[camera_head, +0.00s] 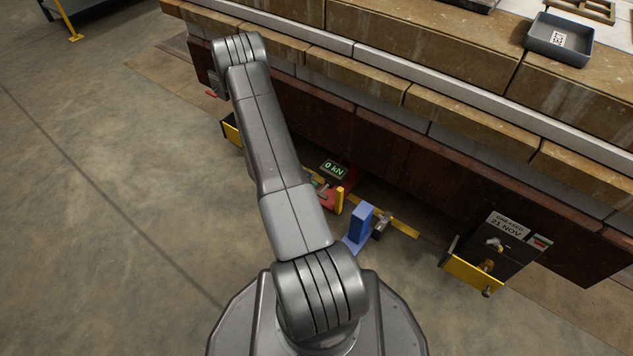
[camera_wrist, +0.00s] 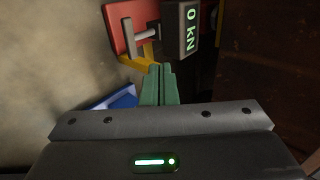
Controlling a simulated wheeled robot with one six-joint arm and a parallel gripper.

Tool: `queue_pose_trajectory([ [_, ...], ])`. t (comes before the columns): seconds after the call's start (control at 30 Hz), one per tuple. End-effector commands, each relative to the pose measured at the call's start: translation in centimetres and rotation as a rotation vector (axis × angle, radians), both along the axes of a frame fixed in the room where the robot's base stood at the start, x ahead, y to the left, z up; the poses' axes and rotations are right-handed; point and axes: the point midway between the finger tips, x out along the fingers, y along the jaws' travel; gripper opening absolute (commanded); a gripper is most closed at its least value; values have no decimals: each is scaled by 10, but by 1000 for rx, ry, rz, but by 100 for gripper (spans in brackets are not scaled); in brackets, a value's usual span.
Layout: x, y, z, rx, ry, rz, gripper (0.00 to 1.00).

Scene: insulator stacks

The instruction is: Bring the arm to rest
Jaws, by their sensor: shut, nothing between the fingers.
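My arm reaches up and away to the left in the head view, beside the front of the long bench. In the wrist view my gripper (camera_wrist: 159,72) shows two green fingers side by side, shut with nothing between them. Beyond the fingertips is a red device with a dark display reading 0 kN (camera_wrist: 190,30). In the head view the same display (camera_head: 334,169) shows to the right of my forearm, low by the bench. The gripper is mostly hidden by the arm in the head view.
A blue upright block (camera_head: 361,224) stands right of my arm. A dark panel marked "GREASED 21 NOV" (camera_head: 506,226) with a yellow bracket (camera_head: 471,275) is farther right. A grey tray (camera_head: 560,41) sits on the bench (camera_head: 440,110). The floor at left is clear.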

Motion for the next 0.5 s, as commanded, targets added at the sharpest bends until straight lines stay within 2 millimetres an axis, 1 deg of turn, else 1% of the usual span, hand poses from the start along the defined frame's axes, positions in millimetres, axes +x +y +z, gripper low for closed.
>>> queue_pose_trajectory([
  [0.03,-4,4,8,0,0,3,0],
  [0.13,-11,8,14,1,1,1,0],
  [0.3,-15,11,17,1,1,0,0],
  [0.5,-15,11,17,1,1,0,0],
])
